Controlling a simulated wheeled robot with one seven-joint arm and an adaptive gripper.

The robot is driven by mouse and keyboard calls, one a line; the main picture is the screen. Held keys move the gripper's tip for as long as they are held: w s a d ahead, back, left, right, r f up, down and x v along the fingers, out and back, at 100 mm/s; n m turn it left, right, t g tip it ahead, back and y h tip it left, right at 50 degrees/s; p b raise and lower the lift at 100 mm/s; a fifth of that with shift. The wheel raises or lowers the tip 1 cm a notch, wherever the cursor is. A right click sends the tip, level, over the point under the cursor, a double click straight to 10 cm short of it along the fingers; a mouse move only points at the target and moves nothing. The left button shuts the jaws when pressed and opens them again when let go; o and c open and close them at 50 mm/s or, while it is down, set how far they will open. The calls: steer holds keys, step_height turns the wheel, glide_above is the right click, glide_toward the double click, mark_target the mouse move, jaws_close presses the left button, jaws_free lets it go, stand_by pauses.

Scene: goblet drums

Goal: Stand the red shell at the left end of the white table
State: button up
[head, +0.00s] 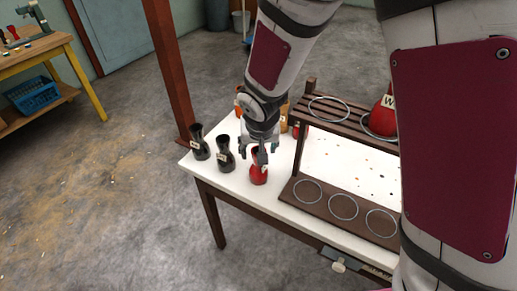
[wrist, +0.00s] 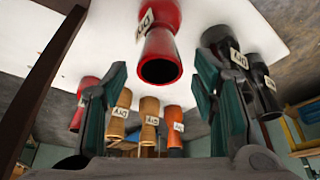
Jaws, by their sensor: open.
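A red goblet-shaped shell (head: 259,172) with a white label stands upright on the white table (head: 232,190), near its front edge and right of two black shells. My gripper (head: 262,150) is open at its upper part. In the wrist view the red shell (wrist: 160,45) shows large, its label reading DRY, in line with the gap between my open fingers (wrist: 160,80). I cannot tell whether the fingers are around it. The black shells (head: 199,142) (head: 225,155) stand at the table's left end. A second red shell (head: 383,118), labelled W, sits in the rack's upper ring.
A dark wooden rack (head: 330,202) with metal rings takes up the table's right part. Orange and tan shells (wrist: 149,108) stand behind my gripper, with another red one (wrist: 78,112). A rust-coloured post (head: 170,70) rises behind the table's left corner. Bare white tabletop shows in front of the black shells.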

steer(key=p+v, duration=0.1)
steer(key=v, duration=0.9)
steer(key=shift+r, duration=0.3)
steer(key=shift+s, duration=0.15)
